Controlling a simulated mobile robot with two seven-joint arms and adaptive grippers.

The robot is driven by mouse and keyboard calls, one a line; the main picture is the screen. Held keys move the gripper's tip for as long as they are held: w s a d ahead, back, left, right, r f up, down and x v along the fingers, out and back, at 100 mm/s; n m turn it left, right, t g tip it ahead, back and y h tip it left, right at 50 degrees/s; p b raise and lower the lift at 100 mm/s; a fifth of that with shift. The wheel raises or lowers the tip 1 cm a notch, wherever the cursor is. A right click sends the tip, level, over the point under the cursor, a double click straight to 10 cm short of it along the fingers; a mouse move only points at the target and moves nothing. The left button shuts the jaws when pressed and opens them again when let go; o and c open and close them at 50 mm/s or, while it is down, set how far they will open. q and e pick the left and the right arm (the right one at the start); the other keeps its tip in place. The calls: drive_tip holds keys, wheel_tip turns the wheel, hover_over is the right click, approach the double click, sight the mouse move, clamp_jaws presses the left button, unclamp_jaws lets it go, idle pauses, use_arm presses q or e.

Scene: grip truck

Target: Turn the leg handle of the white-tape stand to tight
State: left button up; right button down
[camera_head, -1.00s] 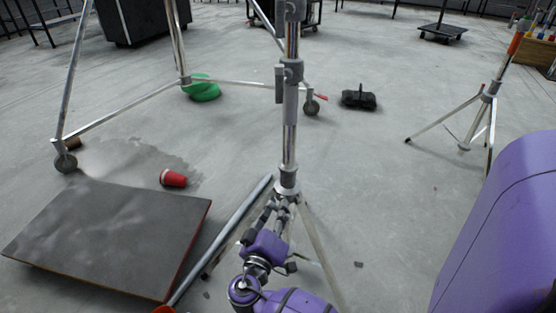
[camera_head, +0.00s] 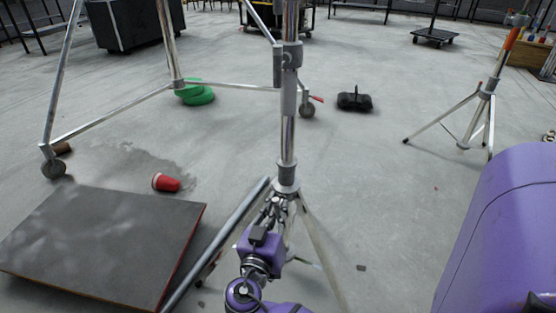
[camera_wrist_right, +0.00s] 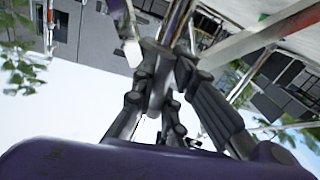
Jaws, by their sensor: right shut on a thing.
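A steel stand (camera_head: 288,140) stands upright in the middle of the head view, with its legs spreading from a collar (camera_head: 286,185). I cannot make out white tape on it. My right gripper (camera_head: 275,208) is at the leg joint just below this collar, on the near side. In the right wrist view the dark fingers (camera_wrist_right: 163,65) are closed together at the stand's metal parts. They are shut on what appears to be the leg handle, which the fingers mostly hide. How tight the handle is cannot be seen. My left gripper is not in view.
A dark flat board (camera_head: 100,240) and a metal pole lie left of the stand. A wheeled frame (camera_head: 110,118) stands further back. A stand with orange tape (camera_head: 487,100) is at the right.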

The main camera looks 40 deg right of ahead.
idle(0.5)
drive_tip(key=c, duration=1.7)
unclamp_jaws()
drive_tip(key=shift+c, duration=0.2)
